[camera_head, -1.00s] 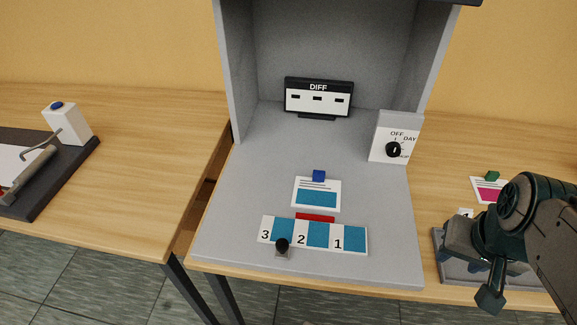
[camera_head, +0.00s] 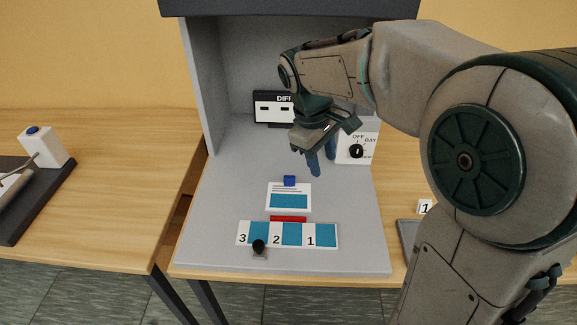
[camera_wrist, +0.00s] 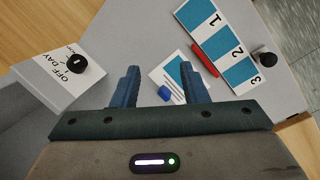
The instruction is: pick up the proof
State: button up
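The proof appears to be a white card with a blue-teal panel and text lines (camera_head: 288,201), flat on the grey booth floor. A small blue block (camera_head: 290,181) sits at its rear edge. My gripper (camera_head: 314,168) hangs inside the booth, above and slightly right of the block, fingers pointing down. In the wrist view my gripper (camera_wrist: 160,84) is open and empty. The card (camera_wrist: 172,78) and its blue block (camera_wrist: 165,93) show between the two blue fingers, below them. I cannot judge the exact height gap.
In front of the card lie a red bar (camera_head: 288,219), a strip numbered 3, 2, 1 (camera_head: 287,235) and a black knob (camera_head: 259,246). A DIFF display (camera_head: 270,107) and dial box (camera_head: 357,149) stand behind. The booth's left wall (camera_head: 200,80) is close.

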jog(key=w+a+f+n+h+p, duration=0.25)
jog(key=w+a+n, duration=0.45)
jog(key=w+a, duration=0.4)
send_over(288, 177)
jog(key=a, duration=0.2)
jog(key=shift+n+g+y, duration=0.25)
jog(key=shift+n+g, duration=0.15)
jog(key=f, duration=0.8)
jog(key=shift+a+f, duration=0.1)
jog(key=shift+a, duration=0.1)
jog(key=shift+p+x, duration=0.55)
jog(key=shift+x, duration=2.2)
jog(key=shift+w+d, duration=0.1)
jog(key=shift+w, duration=0.05)
grip_shut()
